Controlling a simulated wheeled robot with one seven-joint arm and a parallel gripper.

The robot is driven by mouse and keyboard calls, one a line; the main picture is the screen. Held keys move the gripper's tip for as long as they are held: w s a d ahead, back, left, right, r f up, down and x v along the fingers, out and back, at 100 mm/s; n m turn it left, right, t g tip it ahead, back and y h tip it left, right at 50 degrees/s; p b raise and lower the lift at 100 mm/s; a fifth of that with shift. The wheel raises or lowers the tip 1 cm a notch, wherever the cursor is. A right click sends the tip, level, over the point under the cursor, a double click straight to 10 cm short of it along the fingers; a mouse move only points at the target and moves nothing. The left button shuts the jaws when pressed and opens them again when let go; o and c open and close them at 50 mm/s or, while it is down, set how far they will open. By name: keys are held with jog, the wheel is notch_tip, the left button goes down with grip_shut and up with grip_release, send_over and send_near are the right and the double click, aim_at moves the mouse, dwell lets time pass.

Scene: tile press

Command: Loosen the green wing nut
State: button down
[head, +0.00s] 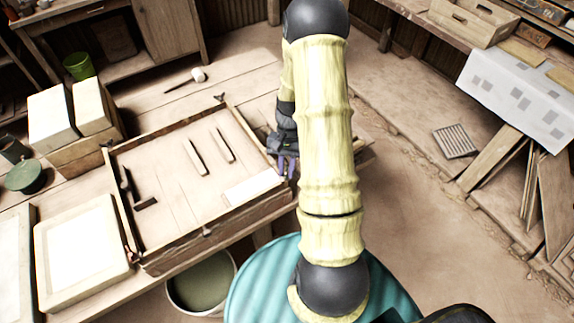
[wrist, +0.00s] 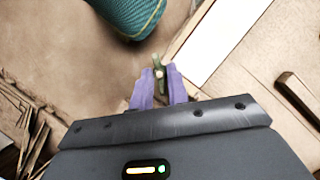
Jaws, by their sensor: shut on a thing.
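The green wing nut (wrist: 157,61) shows in the wrist view between the tips of my gripper's purple fingers (wrist: 160,76). It has a pale round centre, and one wing points up past the tips. My gripper is shut on it. In the head view my gripper (head: 287,167) is at the right side of the shallow wooden tray frame, pointing down. I cannot make out the wing nut in the head view, where the gripper and arm cover that spot.
The wooden tray frame (head: 213,232) holds two thin bars (head: 195,156) and a white sheet (head: 254,187). A mallet (head: 198,75) lies behind it. White slabs (head: 82,252) lie at left. A bucket (head: 201,285) stands below the front edge. Open floor (head: 440,220) lies to the right.

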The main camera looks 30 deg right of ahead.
jog(key=n+h, duration=0.1)
jog(key=n, duration=0.1)
jog(key=n+p, duration=0.1)
jog(key=n, duration=0.1)
jog(key=shift+w+a+r+n+g+h, duration=0.1)
jog(key=shift+w+a+n+g+h, duration=0.1)
jog(key=shift+n+g+h, duration=0.15)
jog(key=shift+n+h, duration=0.75)
jog(key=shift+n, duration=1.1)
jog(key=c, duration=1.4)
grip_release()
jog(key=shift+a, duration=0.1)
jog(key=shift+o, duration=0.2)
jog(key=b+v, duration=0.1)
jog(key=v, duration=1.6)
jog(key=shift+w+b, duration=0.2)
jog(key=shift+b, duration=0.15)
